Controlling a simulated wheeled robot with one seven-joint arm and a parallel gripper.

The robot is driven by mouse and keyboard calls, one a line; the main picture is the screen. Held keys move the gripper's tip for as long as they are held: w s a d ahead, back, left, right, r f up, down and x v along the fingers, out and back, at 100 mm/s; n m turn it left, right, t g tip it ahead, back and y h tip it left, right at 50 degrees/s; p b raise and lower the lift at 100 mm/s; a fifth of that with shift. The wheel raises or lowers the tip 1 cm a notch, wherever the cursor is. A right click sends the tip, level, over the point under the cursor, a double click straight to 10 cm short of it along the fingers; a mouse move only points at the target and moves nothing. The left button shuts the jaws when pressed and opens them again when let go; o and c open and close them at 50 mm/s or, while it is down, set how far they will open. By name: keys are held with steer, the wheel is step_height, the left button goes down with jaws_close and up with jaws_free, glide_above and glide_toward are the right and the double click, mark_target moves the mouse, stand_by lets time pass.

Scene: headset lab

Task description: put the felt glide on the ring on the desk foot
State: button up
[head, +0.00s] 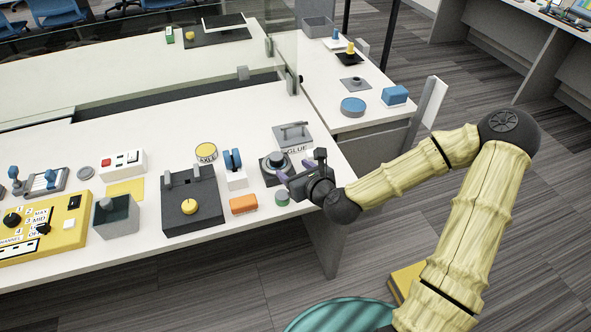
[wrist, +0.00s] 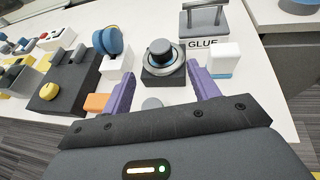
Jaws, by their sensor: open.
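My gripper (head: 292,172) is open, its two purple fingers apart with nothing held between them; they also show in the wrist view (wrist: 160,72). I cannot tell for certain which pieces are the felt glide and the desk foot's ring.
An orange block (head: 243,203) and a white stand with blue discs (head: 235,168) are to the left. The grey GLUE holder (head: 293,137) is behind. A white-and-blue block (wrist: 224,60) is close to the right finger. The desk's right edge is near.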

stand_by(0.6)
steer(key=s+f+n+g, duration=0.1)
steer(key=n, duration=0.1)
steer(key=s+f+n+g, duration=0.1)
steer(key=n, duration=0.2)
steer(key=s+a+f+n, duration=0.1)
steer(key=n, duration=0.1)
steer(key=shift+s+a+f+g, duration=0.1)
steer(key=shift+f+g, duration=0.2)
steer(key=shift+g, duration=0.1)
steer(key=s+d+r+n+g+h, duration=0.3)
steer(key=s+d+n, duration=0.4)
steer(key=n, duration=0.4)
steer(key=s+d+r+n+g+h, duration=0.3)
steer(key=s+d+r+n, duration=0.2)
steer(key=n, duration=0.7)
steer(key=shift+s+d+n+g, duration=0.3)
steer(key=shift+s+d, duration=0.6)
steer(key=shift+s, duration=0.15)
